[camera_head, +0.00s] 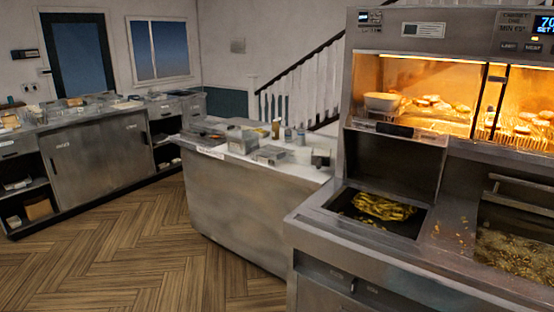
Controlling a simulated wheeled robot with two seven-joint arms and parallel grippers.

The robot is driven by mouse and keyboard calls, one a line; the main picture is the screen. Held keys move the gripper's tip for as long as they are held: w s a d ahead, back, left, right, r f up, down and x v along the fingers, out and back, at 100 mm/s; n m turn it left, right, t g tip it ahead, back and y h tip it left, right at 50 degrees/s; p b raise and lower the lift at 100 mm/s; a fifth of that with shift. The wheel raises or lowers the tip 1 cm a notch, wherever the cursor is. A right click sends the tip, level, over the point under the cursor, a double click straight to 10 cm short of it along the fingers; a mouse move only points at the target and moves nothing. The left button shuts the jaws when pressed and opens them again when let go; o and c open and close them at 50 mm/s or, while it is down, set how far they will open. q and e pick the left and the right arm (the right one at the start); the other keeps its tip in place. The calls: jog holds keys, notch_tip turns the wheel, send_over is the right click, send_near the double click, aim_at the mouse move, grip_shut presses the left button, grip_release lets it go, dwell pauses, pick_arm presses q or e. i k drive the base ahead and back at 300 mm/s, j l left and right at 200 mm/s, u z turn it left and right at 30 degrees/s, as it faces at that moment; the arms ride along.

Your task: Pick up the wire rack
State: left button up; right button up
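A wire rack (513,140) appears to stand inside the lit warming cabinet at the right, with several browned food pieces on it. It is partly cut off by the picture's right edge, and the cabinet's upright bar and handle stand partly in front of it. I cannot tell for certain that this is the rack the task names. Neither my left nor my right gripper shows in the head view.
The warming cabinet (432,60) stands over a steel frying range. A well (345,209) there holds fries (383,206), and oil (517,258) lies at the lower right. A steel island (240,205) bears containers. Wooden floor (120,250) is clear at the left.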

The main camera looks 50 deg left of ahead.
aim_at(255, 148)
jog(key=i+j, duration=0.25)
jog(key=i, duration=0.15)
jog(key=i+j, duration=0.2)
jog(key=i, duration=0.25)
jog(key=i+j, duration=0.25)
jog(key=i, duration=0.15)
jog(key=u, duration=2)
